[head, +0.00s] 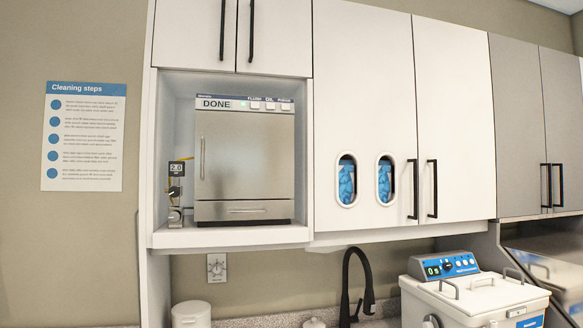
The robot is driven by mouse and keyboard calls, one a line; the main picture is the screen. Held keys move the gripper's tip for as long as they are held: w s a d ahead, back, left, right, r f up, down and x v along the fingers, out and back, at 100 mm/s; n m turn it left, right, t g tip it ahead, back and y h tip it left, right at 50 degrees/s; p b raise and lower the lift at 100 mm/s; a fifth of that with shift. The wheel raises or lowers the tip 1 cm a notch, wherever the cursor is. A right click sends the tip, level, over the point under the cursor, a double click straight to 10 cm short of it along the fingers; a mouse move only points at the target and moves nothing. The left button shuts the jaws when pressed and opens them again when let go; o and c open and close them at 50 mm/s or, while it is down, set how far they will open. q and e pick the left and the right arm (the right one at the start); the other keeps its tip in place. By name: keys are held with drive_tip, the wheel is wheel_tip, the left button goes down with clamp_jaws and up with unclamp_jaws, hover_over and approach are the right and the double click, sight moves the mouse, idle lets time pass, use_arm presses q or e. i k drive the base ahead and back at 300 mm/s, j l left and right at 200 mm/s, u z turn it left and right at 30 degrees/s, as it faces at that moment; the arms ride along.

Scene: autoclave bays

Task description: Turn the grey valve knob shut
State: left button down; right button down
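A small valve unit (175,196) stands in the open bay, left of the steel autoclave (245,155). It has a "2.0" readout (176,169) on top, a dark round part below that, and a greyish knob-like part (175,215) near its foot. These parts are too small for me to tell the knob's setting. A white wall plate (217,267) with a small dial-like part sits below the bay; I cannot tell whether that is a grey knob. The autoclave door is shut and its panel reads "DONE". Neither of my grippers is in view.
White cabinets (365,100) surround the bay, with black bar handles. Below are a black faucet (357,285), a white canister (191,314) and a white bath unit (470,295) with a blue panel. A cleaning poster (84,137) hangs at left.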

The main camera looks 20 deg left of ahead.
sight(174, 217)
drive_tip(key=u, duration=1.25)
